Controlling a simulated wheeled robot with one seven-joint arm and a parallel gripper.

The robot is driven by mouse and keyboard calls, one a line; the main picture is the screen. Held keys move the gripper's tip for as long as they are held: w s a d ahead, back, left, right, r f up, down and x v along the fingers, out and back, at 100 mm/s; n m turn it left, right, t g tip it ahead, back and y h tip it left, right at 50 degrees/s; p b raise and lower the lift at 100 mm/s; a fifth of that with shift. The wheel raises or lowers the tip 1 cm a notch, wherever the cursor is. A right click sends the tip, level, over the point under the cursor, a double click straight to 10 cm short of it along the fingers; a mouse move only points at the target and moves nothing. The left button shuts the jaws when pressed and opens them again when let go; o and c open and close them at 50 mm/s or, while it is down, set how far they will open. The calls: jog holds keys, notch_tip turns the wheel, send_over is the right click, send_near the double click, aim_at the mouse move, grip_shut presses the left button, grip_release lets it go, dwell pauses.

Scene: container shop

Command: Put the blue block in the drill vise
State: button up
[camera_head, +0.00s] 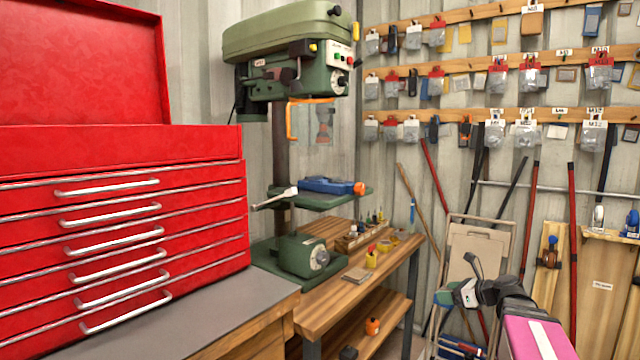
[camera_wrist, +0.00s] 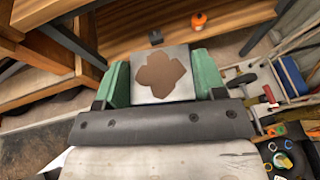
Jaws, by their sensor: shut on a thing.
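My gripper (camera_head: 459,284) is at the lower right in the head view, apart from the drill press. In the wrist view, its green fingers (camera_wrist: 162,76) are shut on a pale grey block (camera_wrist: 143,94) with a brown patch on its face. The held block also shows as a small whitish piece (camera_head: 468,293) in the head view. It does not look blue in either view. The drill vise (camera_head: 326,185) is blue with an orange handle end and lies on the green drill-press table. Its jaw gap is too small to make out. I cannot make out a separate blue block.
The green drill press (camera_head: 290,70) stands on a wooden bench (camera_head: 330,305) holding small tools and containers. A red tool chest (camera_head: 200,225) is at left. A folded step ladder (camera_head: 478,235) and long-handled tools lean on the right wall. An orange item (camera_head: 372,326) is on the lower shelf.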

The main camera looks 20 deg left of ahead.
jog(key=w+a+r+n+g, duration=0.1)
jog(key=w+a+r, duration=0.2)
jog(key=a+r, duration=0.45)
jog(key=w+a+r, duration=0.2)
jog(key=a+r, duration=0.3)
jog(key=r, duration=0.6)
notch_tip(320, 180, up, 20)
jog(key=n+y, duration=0.1)
send_over(326, 181)
jog(key=shift+s+d+f+g, duration=0.15)
jog(key=shift+s+d+g, duration=0.15)
jog(key=shift+d+g, duration=0.15)
jog(key=shift+w+a+f, duration=0.1)
jog(key=shift+a+f, duration=0.15)
jog(key=shift+f, duration=0.65)
jog(key=shift+w+a+f, duration=0.1)
jog(key=shift+a+f, duration=0.1)
jog(key=shift+f, duration=0.65)
jog(key=shift+f, duration=0.1)
jog(key=o, duration=1.5)
jog(key=shift+s, duration=0.1)
